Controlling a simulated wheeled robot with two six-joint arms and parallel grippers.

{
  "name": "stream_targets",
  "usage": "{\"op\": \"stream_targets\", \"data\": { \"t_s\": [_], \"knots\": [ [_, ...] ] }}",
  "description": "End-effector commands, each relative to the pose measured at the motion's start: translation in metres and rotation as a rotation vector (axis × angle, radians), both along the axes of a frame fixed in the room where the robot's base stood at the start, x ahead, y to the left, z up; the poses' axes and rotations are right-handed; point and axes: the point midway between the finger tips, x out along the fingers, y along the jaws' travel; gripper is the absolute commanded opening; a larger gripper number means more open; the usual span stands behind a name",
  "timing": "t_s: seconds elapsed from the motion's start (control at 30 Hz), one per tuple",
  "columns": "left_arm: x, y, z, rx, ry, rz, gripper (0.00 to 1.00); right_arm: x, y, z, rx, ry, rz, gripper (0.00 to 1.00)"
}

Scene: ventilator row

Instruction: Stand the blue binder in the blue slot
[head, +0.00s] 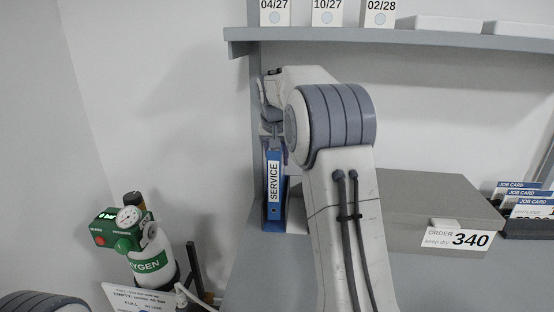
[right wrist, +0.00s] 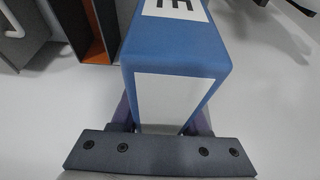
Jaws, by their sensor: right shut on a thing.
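The blue binder (head: 273,205) is upright beside the grey wall panel in the head view, with a white SERVICE label on its spine. My right gripper (head: 271,138) is shut on its upper end. In the right wrist view the binder (right wrist: 180,58) fills the middle between the two fingers (right wrist: 163,118), and a white patch faces the camera. My left gripper is out of view.
An orange-lined dark compartment (right wrist: 94,32) is beside the binder in the right wrist view. A grey ORDER 340 box (head: 425,205) and job cards (head: 525,203) stand to the right. A shelf (head: 400,38) runs above. An oxygen cylinder (head: 150,255) is at left.

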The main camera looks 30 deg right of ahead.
Motion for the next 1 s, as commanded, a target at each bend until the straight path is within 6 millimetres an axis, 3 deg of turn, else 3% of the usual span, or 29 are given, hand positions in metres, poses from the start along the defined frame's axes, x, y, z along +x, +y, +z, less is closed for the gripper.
{"op": "stream_targets", "data": {
  "t_s": [0.63, 0.67, 0.73, 1.0],
  "knots": [
    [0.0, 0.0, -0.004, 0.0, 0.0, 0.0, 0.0, 0.0, 0.0, -0.009, -0.002, -0.005, 0.0, 0.0],
    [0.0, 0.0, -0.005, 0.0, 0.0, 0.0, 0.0, 0.0, 0.0, -0.011, -0.001, -0.001, 0.0, 0.49],
    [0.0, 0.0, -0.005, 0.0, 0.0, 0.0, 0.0, 0.0, 0.0, -0.011, -0.001, -0.001, 0.0, 0.75],
    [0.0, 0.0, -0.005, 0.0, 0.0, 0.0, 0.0, 0.0, 0.0, -0.011, -0.001, -0.001, 0.0, 0.75]
  ]
}}
